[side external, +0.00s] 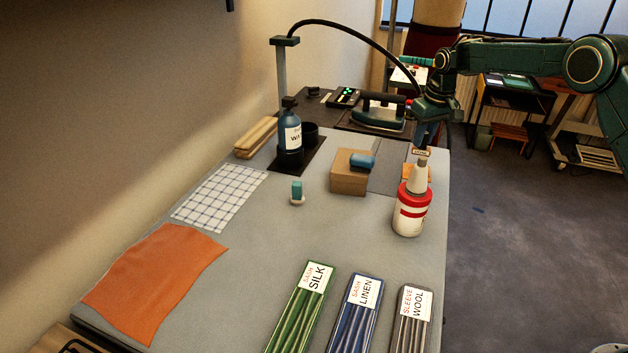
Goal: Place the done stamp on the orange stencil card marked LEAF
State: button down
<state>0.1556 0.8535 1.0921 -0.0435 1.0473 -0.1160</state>
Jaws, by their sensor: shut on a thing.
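My gripper (424,133) points down at the right side of the table and is shut on a small block with a pale lettered label (421,152), which looks like the done stamp; its lettering is too small to read surely. An orange card (407,171) lies flat below it, largely hidden behind a red-and-white bottle. The word on the card cannot be read. The stamp is just above the bottle's tip in the picture; I cannot tell whether it touches the card.
The red-and-white bottle (411,212) stands in front of my gripper. A cardboard box (348,184) with a blue object (362,162) on top stands to the left. A teal-handled piece (297,190), a dark blue bottle (290,138) and an iron (378,112) are farther left and behind.

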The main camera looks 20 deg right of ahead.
aim_at(423, 148)
jog(key=shift+f, duration=2.85)
jog(key=shift+f, duration=0.15)
jog(key=c, duration=1.2)
grip_release()
jog(key=shift+c, duration=0.2)
jog(key=r, duration=0.3)
jog(key=s+r, duration=0.1)
jog(key=r, duration=0.7)
jog(key=shift+s+r, duration=0.15)
jog(key=shift+s, duration=0.15)
jog(key=shift+s+r, duration=0.1)
jog(key=shift+r, duration=0.4)
